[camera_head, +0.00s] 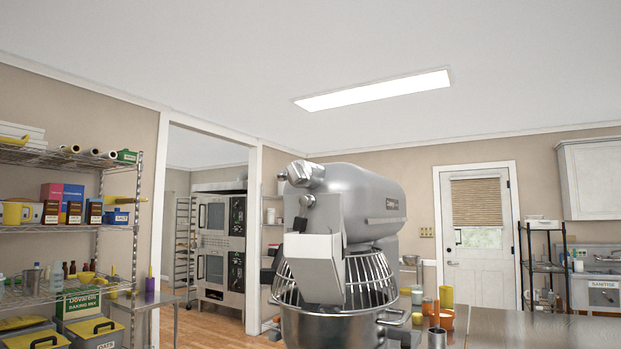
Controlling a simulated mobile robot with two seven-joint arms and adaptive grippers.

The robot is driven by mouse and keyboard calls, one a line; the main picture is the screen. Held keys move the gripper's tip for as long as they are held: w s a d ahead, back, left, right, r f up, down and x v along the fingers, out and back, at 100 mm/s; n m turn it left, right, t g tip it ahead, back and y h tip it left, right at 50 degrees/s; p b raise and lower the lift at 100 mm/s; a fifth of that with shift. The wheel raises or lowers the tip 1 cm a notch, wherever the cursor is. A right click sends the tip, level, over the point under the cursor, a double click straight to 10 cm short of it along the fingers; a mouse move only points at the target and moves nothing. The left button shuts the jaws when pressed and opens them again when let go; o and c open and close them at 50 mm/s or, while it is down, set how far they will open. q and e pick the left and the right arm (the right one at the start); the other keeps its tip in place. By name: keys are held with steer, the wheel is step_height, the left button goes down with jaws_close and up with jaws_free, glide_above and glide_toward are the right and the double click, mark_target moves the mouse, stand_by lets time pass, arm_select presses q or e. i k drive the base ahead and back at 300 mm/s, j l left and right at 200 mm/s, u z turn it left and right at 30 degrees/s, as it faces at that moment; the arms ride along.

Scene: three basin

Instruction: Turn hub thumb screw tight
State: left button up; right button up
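A large grey stand mixer (368,200) stands in the middle of the camera_head view. Its hub (306,174) sticks out at the upper front of the mixer head. A small round metal knob (308,201) sits just below the hub and looks like the thumb screw; how tight it is cannot be told. Neither of my grippers shows in this view.
A pale box-shaped part (314,268) stands in front of the wire bowl guard (369,279), above the steel bowl (335,328). A steel table (530,328) with small containers is at right. A wire shelf (60,228) stands left.

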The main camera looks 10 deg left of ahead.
mark_target(281, 175)
steer(key=i+j+z, duration=0.15)
steer(key=j+z, duration=0.15)
steer(key=z, duration=0.15)
steer(key=i+j+z, duration=0.1)
steer(key=j+z, duration=0.65)
steer(key=j, duration=1.9)
steer(key=k, duration=0.35)
steer(key=k+z, duration=0.1)
steer(key=z, duration=0.6)
steer(key=k+z, duration=0.15)
steer(key=z, duration=1.8)
steer(key=k+j+z, duration=0.45)
steer(key=k+j, duration=0.1)
